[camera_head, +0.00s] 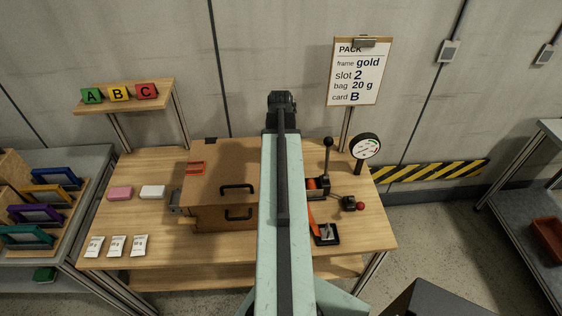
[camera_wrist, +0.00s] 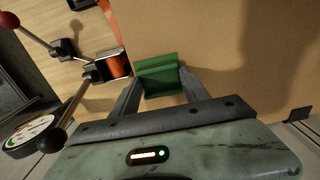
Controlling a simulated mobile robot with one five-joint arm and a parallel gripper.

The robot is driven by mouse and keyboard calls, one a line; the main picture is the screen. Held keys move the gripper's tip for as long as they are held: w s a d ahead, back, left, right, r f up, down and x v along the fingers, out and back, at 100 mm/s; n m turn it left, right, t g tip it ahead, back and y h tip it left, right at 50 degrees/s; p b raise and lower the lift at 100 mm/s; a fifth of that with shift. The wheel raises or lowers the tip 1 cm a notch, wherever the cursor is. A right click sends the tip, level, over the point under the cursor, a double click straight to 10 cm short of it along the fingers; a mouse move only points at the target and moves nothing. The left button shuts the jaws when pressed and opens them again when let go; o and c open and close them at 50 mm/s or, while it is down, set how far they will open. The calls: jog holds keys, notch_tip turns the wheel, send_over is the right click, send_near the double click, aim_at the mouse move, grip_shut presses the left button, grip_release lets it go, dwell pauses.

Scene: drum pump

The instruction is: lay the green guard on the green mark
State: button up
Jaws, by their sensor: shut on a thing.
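The green guard (camera_wrist: 158,76) shows in the wrist view as a small green piece with a ridge across it. My gripper (camera_wrist: 163,88) is shut on it, with one dark finger on each side. The guard is over or beside the brown top of the large box (camera_wrist: 225,45); I cannot tell the gap beneath it. In the head view my arm hides the guard and the gripper's fingers. I cannot make out the green mark in either view.
The box (camera_head: 225,165) has two black handles. Right of my arm stand a black-knobbed lever (camera_head: 328,160), a round gauge (camera_head: 365,148) and a red-knobbed lever (camera_head: 355,204). White packets (camera_head: 116,245) lie at the table's front left.

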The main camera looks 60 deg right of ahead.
jog(key=o, duration=1.3)
notch_tip(320, 180, up, 12)
jog(key=p, duration=1.2)
jog(key=shift+r, duration=0.1)
